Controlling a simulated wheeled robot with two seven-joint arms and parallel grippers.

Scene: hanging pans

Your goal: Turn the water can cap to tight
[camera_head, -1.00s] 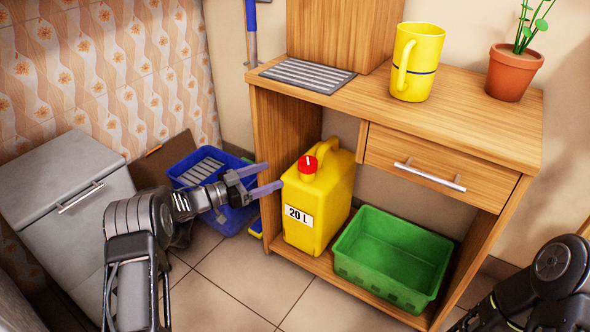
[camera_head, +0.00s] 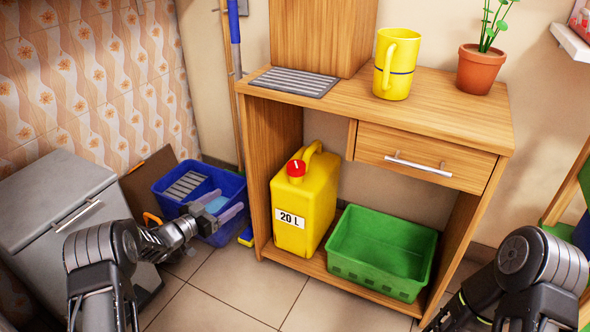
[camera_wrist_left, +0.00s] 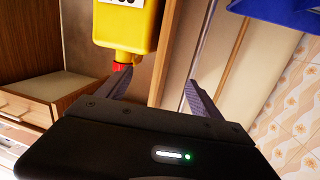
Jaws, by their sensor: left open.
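The yellow water can (camera_head: 318,205) with a "20 L" label stands upright on the low shelf of the wooden table. Its red cap (camera_head: 296,169) sits on top at the front left, with a small white mark. My left gripper (camera_head: 228,203) is open and empty, left of the can and apart from it, in front of the blue crate. In the left wrist view the open fingers (camera_wrist_left: 158,82) show, with the red cap (camera_wrist_left: 122,67) appearing near the left fingertip and the can (camera_wrist_left: 125,25) above it. My right arm enters at lower right; its gripper is out of view.
A green bin (camera_head: 381,285) stands right of the can on the shelf. The blue crate (camera_head: 170,207) is on the floor at left, beside a grey cabinet (camera_head: 45,195). A yellow mug (camera_head: 395,75) and potted plant (camera_head: 482,70) stand on the tabletop (camera_head: 430,112).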

